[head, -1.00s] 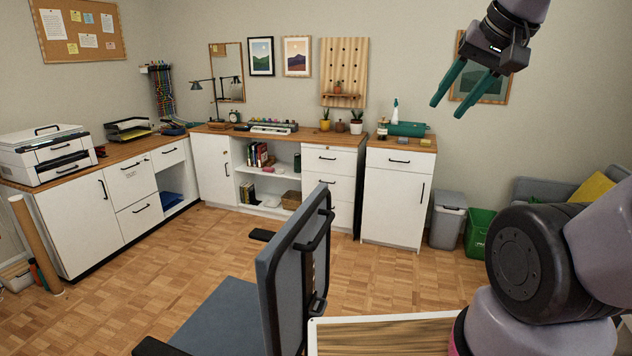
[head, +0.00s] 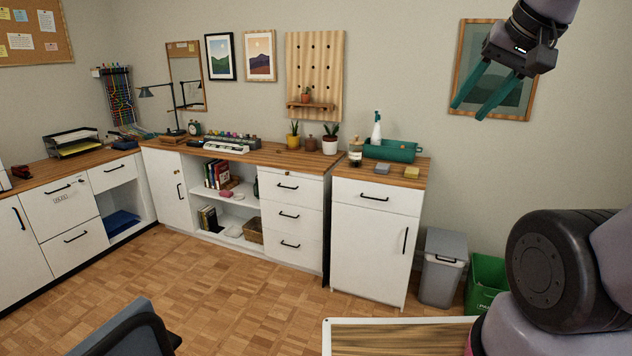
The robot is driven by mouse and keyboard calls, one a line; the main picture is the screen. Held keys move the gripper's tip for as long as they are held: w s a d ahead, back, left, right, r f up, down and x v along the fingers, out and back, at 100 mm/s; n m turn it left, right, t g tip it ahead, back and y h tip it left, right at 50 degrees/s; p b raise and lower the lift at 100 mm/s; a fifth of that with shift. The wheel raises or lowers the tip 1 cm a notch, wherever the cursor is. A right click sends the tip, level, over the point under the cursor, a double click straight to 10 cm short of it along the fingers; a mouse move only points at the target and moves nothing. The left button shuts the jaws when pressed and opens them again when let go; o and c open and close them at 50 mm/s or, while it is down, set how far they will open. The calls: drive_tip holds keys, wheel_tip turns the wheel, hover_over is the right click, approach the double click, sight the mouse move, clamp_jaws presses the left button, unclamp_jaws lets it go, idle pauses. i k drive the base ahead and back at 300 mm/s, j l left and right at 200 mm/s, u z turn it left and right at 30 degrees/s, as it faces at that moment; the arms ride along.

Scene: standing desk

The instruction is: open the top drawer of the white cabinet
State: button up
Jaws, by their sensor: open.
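A white cabinet (head: 368,252) with a wooden top stands against the back wall, right of centre. Its top drawer (head: 373,196) is closed and has a black horizontal handle (head: 374,198); below it is a door with a vertical black handle. Just left of it, a white unit has a stack of 3 closed drawers (head: 289,214), each with a black handle. My gripper (head: 468,111) is open and empty, raised at the upper right in front of a framed picture. It is well apart from the cabinets and their handles.
A grey bin (head: 441,268) and a green bin (head: 486,283) stand right of the cabinet. A wood-patterned board (head: 400,338) is at the bottom. A chair (head: 128,330) is at the bottom left. The parquet floor (head: 225,290) before the cabinets is clear.

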sight(302, 192)
drive_tip(key=i+j, duration=0.1)
drive_tip(key=i, duration=0.7)
drive_tip(key=i+j, duration=0.1)
drive_tip(key=i, duration=0.7)
drive_tip(key=i+j, duration=1.1)
drive_tip(key=i, duration=0.35)
drive_tip(key=j, duration=0.05)
